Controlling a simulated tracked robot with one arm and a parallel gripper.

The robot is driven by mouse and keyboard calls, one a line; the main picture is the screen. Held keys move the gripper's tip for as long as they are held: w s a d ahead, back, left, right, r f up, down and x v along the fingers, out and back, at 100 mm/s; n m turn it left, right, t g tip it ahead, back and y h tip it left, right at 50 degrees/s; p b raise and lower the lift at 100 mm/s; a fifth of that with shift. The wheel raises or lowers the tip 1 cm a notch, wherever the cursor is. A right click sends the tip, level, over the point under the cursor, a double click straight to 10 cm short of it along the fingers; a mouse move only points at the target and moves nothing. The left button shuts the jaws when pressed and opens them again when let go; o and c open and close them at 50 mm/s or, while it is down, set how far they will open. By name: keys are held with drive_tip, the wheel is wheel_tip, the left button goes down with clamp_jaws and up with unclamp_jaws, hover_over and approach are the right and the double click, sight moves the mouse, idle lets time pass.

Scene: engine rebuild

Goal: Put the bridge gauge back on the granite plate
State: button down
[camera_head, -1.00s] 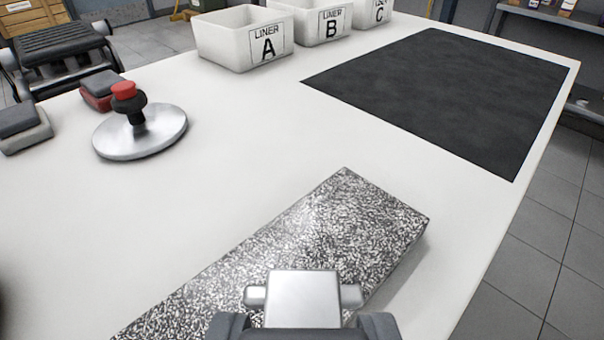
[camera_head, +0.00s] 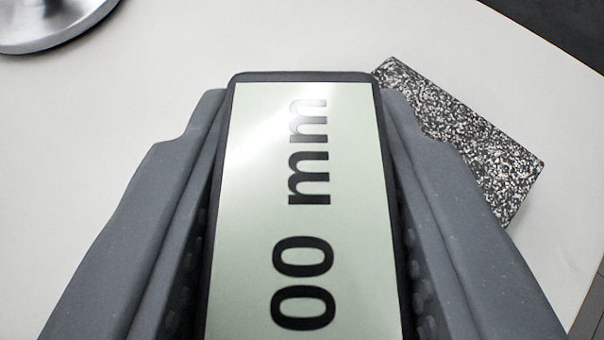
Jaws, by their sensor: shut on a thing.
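The bridge gauge (camera_head: 310,205) shows large in the middle of the view. Its pale green display has a dark frame and reads "00 mm" sideways, with the rest cut off below. My gripper (camera_head: 305,95) is shut on it, one grey finger along each side. The speckled black-and-white granite plate (camera_head: 470,140) lies on the white bench at the right, partly hidden behind the right finger. The gauge's underside is hidden, so I cannot tell its height above the bench.
A round silver metal base (camera_head: 45,25) stands on the white bench (camera_head: 190,50) at the upper left. The bench edge and floor lie at the far right. Bare bench lies between the base and the plate.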

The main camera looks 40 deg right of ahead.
drive_tip(key=c, duration=1.1)
unclamp_jaws()
drive_tip(key=p+v, duration=0.2)
drive_tip(key=v, duration=1)
